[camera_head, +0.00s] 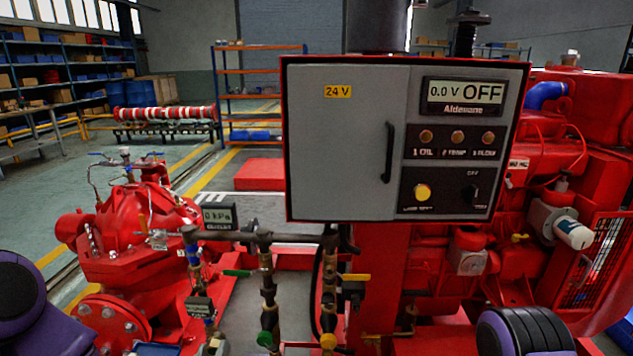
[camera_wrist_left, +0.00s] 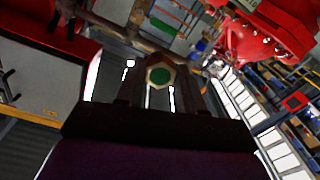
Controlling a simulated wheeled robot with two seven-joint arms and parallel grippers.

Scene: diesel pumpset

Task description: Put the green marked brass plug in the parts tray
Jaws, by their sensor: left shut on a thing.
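The brass plug with a green mark (camera_wrist_left: 160,74) shows in the left wrist view as a six-sided piece with a green round face. It sits between the dark fingers of my left gripper (camera_wrist_left: 161,88), which is shut on it. In the head view, my left arm shows at the lower left; I cannot clearly make out its fingertips. A blue-edged thing (camera_head: 158,349), perhaps the parts tray, is cut off by the bottom edge of the head view. My right gripper is out of view; only part of the right arm shows at the lower right.
Brass pipes with a green disc (camera_head: 265,339) and a yellow disc (camera_head: 328,341) stand at the lower middle. A grey control cabinet (camera_head: 345,150) hangs above them. The red pump (camera_head: 130,235) is at left, the red engine (camera_head: 560,200) at right.

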